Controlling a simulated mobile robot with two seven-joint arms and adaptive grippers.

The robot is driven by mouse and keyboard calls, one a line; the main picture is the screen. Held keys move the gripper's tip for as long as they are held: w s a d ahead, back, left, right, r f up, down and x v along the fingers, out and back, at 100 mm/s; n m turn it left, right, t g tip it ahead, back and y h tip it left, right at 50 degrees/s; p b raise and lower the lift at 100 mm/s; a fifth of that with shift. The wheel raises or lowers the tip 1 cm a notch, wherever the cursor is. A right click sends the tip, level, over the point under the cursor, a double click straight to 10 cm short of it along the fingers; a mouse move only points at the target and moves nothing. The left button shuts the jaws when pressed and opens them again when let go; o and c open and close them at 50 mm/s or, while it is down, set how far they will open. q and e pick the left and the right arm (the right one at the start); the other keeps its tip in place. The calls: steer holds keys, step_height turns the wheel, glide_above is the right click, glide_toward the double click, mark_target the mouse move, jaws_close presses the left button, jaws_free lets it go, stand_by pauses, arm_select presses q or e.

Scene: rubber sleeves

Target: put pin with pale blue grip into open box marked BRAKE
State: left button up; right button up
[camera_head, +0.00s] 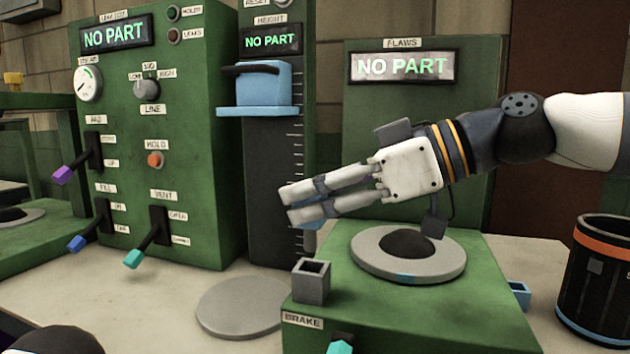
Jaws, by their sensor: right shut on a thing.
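My right gripper (304,203) reaches in from the right and is shut on the pin (311,239). Only a short pale blue-grey part of the pin shows, hanging below the fingers; the rest is hidden by them. The open box (311,283) is a small grey square socket at the left front of the green flaws station. The label BRAKE (303,321) is on the front face below it. The pin is above the box and apart from it in the picture. My left gripper is not in view.
A grey turntable with a dark dome (368,254) lies right of the box. A flat grey disc (240,307) lies on the table to the left. The height gauge (273,150) and green lever panel (200,90) stand behind. A dark bin (597,290) stands at the right.

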mark_target(315, 237)
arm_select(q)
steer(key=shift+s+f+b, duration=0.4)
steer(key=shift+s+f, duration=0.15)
arm_select(e)
steer(key=shift+f, duration=2.6)
steer(key=o, duration=1.3)
steer(key=shift+c, duration=0.2)
